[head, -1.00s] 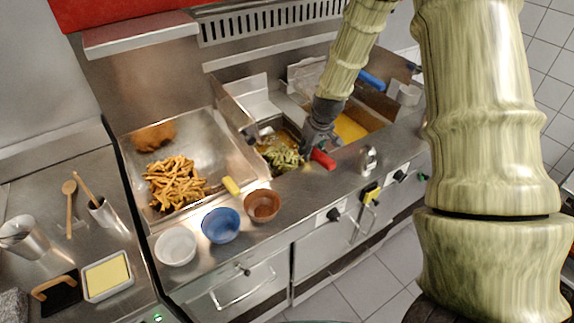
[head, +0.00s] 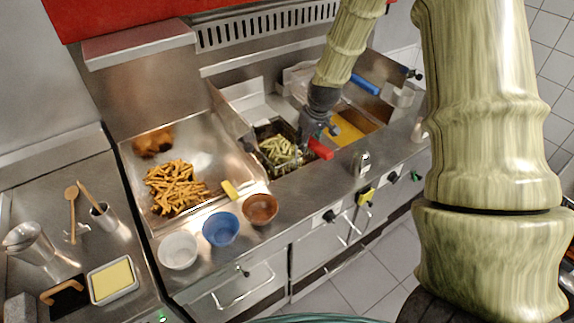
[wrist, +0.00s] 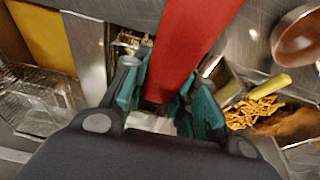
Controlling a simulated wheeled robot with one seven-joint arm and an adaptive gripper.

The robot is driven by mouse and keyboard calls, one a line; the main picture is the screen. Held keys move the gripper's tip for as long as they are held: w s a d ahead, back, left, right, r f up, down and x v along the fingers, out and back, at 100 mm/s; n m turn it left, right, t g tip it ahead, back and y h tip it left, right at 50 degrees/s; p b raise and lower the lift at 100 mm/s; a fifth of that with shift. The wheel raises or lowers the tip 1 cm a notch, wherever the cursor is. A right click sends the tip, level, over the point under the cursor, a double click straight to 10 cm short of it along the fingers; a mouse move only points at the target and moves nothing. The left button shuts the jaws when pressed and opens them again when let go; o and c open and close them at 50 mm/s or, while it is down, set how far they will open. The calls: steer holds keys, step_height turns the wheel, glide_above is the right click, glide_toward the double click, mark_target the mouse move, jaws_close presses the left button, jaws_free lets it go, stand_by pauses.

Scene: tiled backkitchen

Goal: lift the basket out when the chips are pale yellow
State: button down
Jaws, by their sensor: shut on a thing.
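My gripper (head: 316,128) is shut on the red handle (head: 320,149) of the fryer basket; the wrist view shows the handle (wrist: 190,45) between my teal finger pads (wrist: 160,92). The basket (head: 262,133) is a dark mesh one at the left fryer well, holding chips (head: 281,151). These chips look pale yellow with a greenish tint. The basket's right side is partly hidden by my gripper. I cannot tell whether its bottom is clear of the oil.
A steel tray (head: 218,150) with golden fries (head: 174,187) and a yellow-handled scoop (head: 231,190) lies left. White (head: 178,251), blue (head: 221,228) and brown (head: 260,209) bowls line the front edge. A blue-handled basket (head: 366,84) stands behind the right well's yellow oil (head: 347,131).

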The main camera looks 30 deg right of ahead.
steer(key=shift+w+f+b, duration=0.1)
steer(key=shift+f+b, duration=0.05)
steer(key=shift+b, duration=0.4)
steer(key=shift+w+f+b, duration=0.1)
steer(key=shift+f+b, duration=0.1)
steer(key=shift+b, duration=1)
steer(key=shift+w, duration=0.1)
step_height(320, 180, up, 14)
steer(key=p, duration=0.7)
steer(key=shift+p, duration=0.35)
